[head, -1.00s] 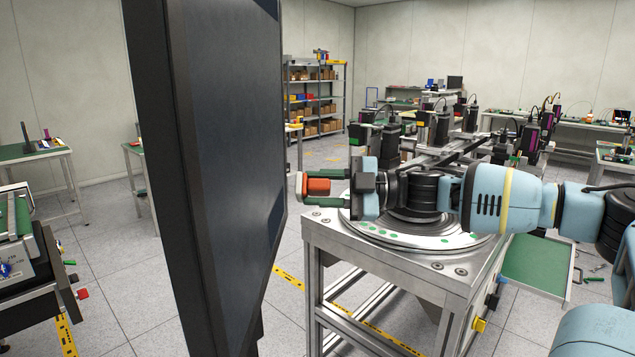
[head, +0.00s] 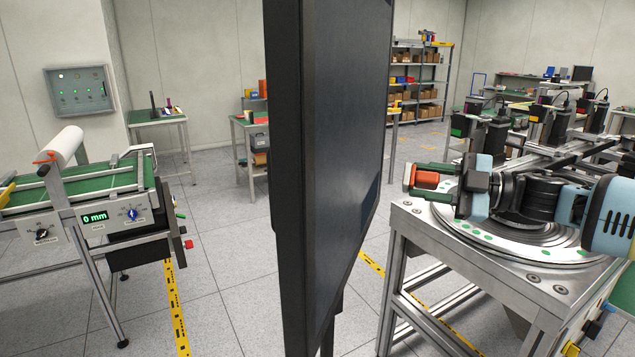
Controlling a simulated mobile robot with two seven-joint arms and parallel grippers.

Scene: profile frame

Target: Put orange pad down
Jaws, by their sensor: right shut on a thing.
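The orange pad (head: 426,180) is a small orange-red block at the right of the head view. My right gripper (head: 428,182) is shut on it, with a green finger on either side. The gripper lies sideways, pointing left, in front of the round metal turntable (head: 470,237) on a steel stand. I cannot tell how far the pad is above the stand's top. My left gripper is not in view.
A tall dark panel (head: 335,150) stands upright in the middle, left of my right gripper. A machine with a green bed (head: 95,187) and a "0 mm" display stands at the left. Grey floor (head: 225,270) with yellow tape lies between.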

